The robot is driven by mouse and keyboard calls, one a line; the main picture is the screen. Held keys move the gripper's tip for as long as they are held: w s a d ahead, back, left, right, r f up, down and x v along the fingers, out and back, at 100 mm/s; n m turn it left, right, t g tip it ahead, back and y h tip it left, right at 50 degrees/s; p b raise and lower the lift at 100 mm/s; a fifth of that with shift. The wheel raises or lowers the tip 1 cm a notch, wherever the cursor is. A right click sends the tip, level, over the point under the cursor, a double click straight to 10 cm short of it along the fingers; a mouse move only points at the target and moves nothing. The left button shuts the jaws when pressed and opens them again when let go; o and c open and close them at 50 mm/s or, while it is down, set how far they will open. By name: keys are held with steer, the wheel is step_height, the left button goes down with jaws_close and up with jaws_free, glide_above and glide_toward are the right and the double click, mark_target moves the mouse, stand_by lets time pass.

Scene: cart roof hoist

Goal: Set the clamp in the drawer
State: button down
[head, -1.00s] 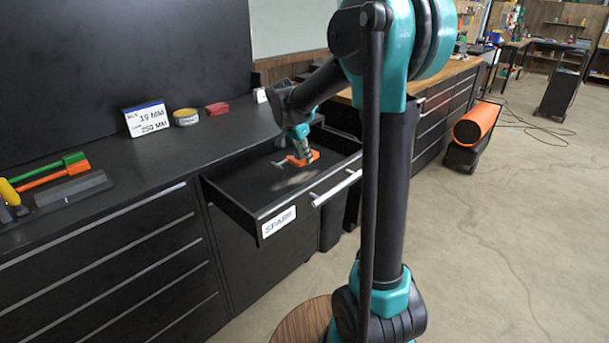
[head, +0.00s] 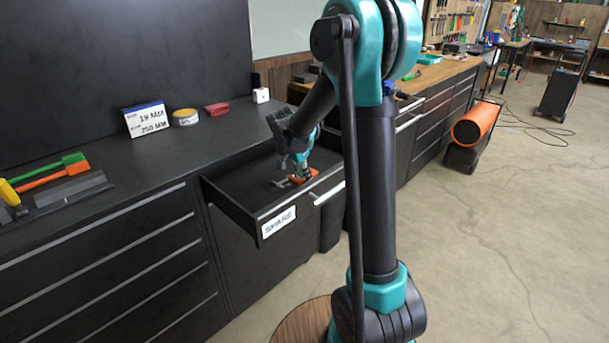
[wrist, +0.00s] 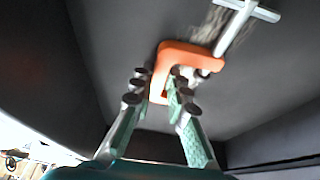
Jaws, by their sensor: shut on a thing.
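The clamp has an orange C-shaped frame and a grey screw with a crossbar. In the wrist view the clamp (wrist: 183,52) sits between the tips of my gripper (wrist: 157,90), which is shut on its orange frame. In the head view the clamp (head: 306,174) and my gripper (head: 300,165) are inside the outline of the open drawer (head: 240,212), labelled SPARE. The drawer's dark floor and walls surround the clamp in the wrist view. I cannot tell whether the clamp touches the floor. My arm hides part of the drawer's right side.
The black worktop (head: 150,165) carries a size sign (head: 147,119), a round tin (head: 185,117), a red box (head: 217,109) and a small white block (head: 261,95). Green and orange tools (head: 50,172) lie at left. The drawer's left floor is clear.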

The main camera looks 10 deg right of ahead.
steer(key=c, duration=1.5)
jaws_free()
steer(key=shift+r, duration=0.1)
steer(key=v, duration=1.2)
